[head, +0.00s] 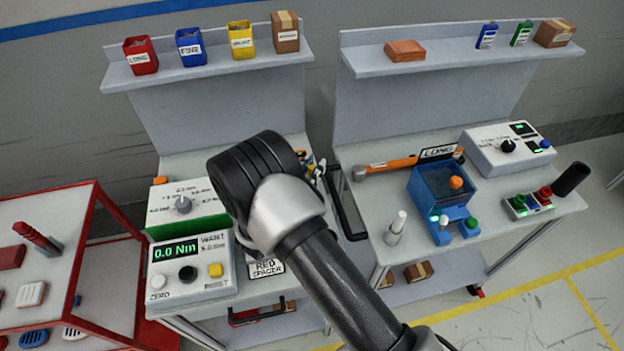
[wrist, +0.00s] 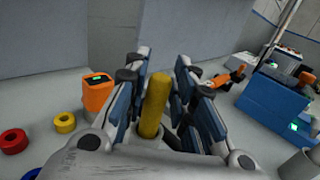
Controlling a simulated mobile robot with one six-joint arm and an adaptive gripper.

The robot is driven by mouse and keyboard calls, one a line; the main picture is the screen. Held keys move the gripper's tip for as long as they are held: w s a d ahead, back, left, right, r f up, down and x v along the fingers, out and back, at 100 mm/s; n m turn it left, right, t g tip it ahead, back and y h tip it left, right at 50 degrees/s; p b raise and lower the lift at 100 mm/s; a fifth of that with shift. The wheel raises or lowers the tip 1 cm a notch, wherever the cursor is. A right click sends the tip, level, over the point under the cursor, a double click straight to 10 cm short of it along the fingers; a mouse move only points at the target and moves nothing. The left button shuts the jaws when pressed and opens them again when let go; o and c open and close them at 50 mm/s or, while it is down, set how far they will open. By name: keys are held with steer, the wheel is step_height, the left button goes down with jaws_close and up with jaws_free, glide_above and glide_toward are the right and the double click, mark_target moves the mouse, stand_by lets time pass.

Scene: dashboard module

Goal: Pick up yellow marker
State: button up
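The yellow marker (wrist: 155,103) stands nearly upright in the middle of the wrist view. Its lower end is hidden low down near a pale round shape, so I cannot tell what it rests in. My gripper (wrist: 163,88) is open, with one finger on each side of the marker. A gap shows between the marker and the right finger; the left finger is close to it, and I cannot tell if they touch. In the head view my arm covers this part of the left bench, and the marker cannot be made out there.
An orange device with a green display (wrist: 98,93) stands just left of my fingers. A yellow ring (wrist: 65,122) and a red ring (wrist: 13,141) lie farther left. A blue fixture (head: 440,200) stands on the right bench. A torque meter (head: 190,268) sits at the left bench's front.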

steer(key=c, duration=0.5)
steer(key=shift+o, duration=0.2)
steer(key=shift+r, duration=0.1)
